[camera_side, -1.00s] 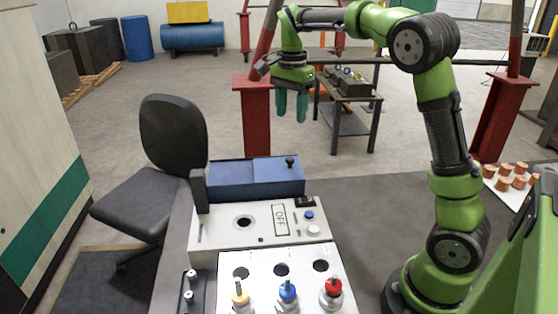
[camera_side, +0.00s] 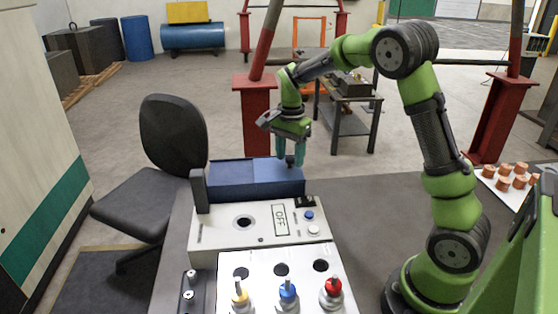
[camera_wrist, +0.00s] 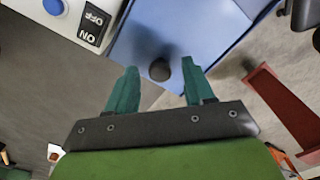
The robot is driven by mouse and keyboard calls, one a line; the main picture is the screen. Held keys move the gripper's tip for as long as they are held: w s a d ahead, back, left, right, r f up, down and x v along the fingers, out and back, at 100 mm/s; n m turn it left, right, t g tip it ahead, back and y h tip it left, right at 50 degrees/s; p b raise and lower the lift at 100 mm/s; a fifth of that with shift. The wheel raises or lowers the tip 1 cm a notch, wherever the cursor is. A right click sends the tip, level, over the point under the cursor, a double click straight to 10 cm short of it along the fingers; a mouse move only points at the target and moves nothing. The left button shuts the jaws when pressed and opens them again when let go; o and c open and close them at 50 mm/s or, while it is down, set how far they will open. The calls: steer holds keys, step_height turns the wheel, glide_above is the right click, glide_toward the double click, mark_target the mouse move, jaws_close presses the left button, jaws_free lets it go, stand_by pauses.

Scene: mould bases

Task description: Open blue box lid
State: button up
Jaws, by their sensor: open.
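The blue box (camera_side: 228,179) sits at the far end of the workbench in the side view, and its lid (camera_side: 272,172) is closed on the right part of its top. A dark round knob (camera_wrist: 160,69) stands on the lid near its edge. My gripper (camera_side: 290,163) points down at the lid's right end, with its green fingers around the knob's place in the side view. In the wrist view my gripper (camera_wrist: 152,80) is open, and the knob shows between its two fingertips, apart from both. The fingers partly hide the knob in the side view.
A white panel with an OFF sign (camera_side: 281,220) and buttons stands in front of the box. A white block (camera_side: 262,266) with holes and coloured-top pieces is nearer. A black chair (camera_side: 172,135) is left of the box.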

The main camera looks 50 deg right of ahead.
jaws_close()
steer(key=w+a, duration=0.8)
steer(key=shift+w+a, duration=0.2)
steer(key=shift+r, duration=0.1)
jaws_free()
step_height(320, 180, up, 17)
stand_by(0.6)
